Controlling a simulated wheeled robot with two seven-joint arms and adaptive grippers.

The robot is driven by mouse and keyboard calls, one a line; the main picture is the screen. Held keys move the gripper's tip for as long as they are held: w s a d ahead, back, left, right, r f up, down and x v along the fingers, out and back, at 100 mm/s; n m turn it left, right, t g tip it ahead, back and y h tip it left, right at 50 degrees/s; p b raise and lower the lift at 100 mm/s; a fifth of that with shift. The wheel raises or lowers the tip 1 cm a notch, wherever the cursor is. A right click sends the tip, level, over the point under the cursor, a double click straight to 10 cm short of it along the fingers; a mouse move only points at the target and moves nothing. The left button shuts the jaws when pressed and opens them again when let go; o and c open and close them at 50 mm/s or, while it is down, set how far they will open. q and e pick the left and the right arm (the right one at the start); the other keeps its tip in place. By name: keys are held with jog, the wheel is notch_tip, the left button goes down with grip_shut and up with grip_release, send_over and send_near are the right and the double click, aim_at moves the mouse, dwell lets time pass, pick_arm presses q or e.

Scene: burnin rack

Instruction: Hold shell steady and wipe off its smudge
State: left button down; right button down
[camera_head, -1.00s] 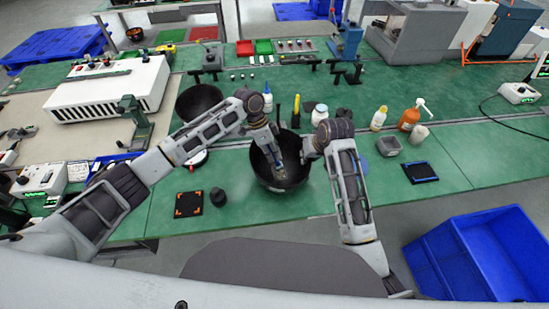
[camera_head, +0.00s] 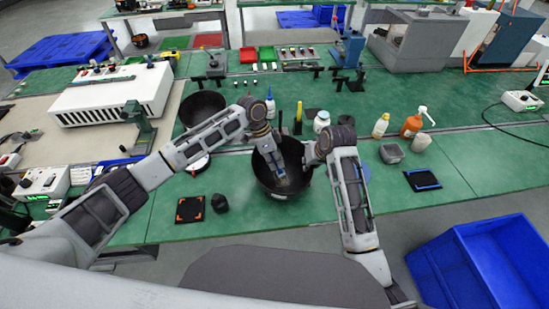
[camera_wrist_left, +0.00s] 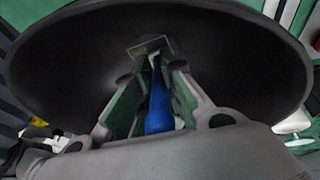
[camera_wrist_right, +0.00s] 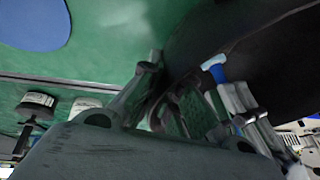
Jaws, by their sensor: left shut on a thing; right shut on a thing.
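The shell is a dark round bowl (camera_head: 266,181) standing on the green bench in front of me; its dark inside fills much of the left wrist view (camera_wrist_left: 60,65). My left gripper (camera_head: 277,168) reaches into the bowl and is shut on a blue-handled wiping tool (camera_wrist_left: 158,105). The tool's flat head (camera_wrist_left: 147,47) is at the bowl's inner wall; I cannot tell if it touches. My right gripper (camera_wrist_right: 165,95) is shut on the bowl's right rim, with the bowl (camera_wrist_right: 275,50) beside it. I cannot make out a smudge.
A second dark bowl (camera_head: 201,107) stands behind to the left. A black mat with orange corners (camera_head: 190,209) and a small dark object (camera_head: 220,203) lie at left. Bottles (camera_head: 381,125) and a grey container (camera_head: 391,153) stand at right. A blue crate (camera_head: 480,262) is at lower right.

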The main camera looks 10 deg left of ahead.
pick_arm(q)
jog(key=shift+s+d, duration=0.3)
jog(key=shift+s, duration=0.55)
jog(key=shift+s+d, duration=0.25)
jog(key=shift+s, duration=0.55)
jog(key=shift+s+d, duration=0.3)
jog(key=shift+s, duration=0.55)
jog(key=shift+s+a, duration=0.1)
jog(key=shift+a, duration=0.05)
jog(key=shift+w+a, duration=0.45)
jog(key=shift+w, duration=0.85)
jog(key=shift+w+a, duration=0.45)
jog(key=shift+w, duration=0.85)
jog(key=shift+w+a, duration=0.45)
jog(key=shift+w, duration=0.85)
jog(key=shift+s+d, duration=0.4)
jog(key=shift+s, duration=0.85)
jog(key=shift+s+d, duration=0.45)
jog(key=shift+s, duration=0.75)
jog(key=shift+s+d, duration=0.4)
jog(key=shift+s, duration=0.85)
jog(key=shift+s+d+r, duration=0.1)
jog(key=shift+s, duration=0.15)
notch_tip(320, 180, up, 8)
jog(key=shift+d+f, duration=0.1)
jog(key=shift+f, duration=0.1)
jog(key=shift+w+d+f, duration=0.25)
jog(key=shift+d+f, duration=0.2)
jog(key=shift+d, duration=0.1)
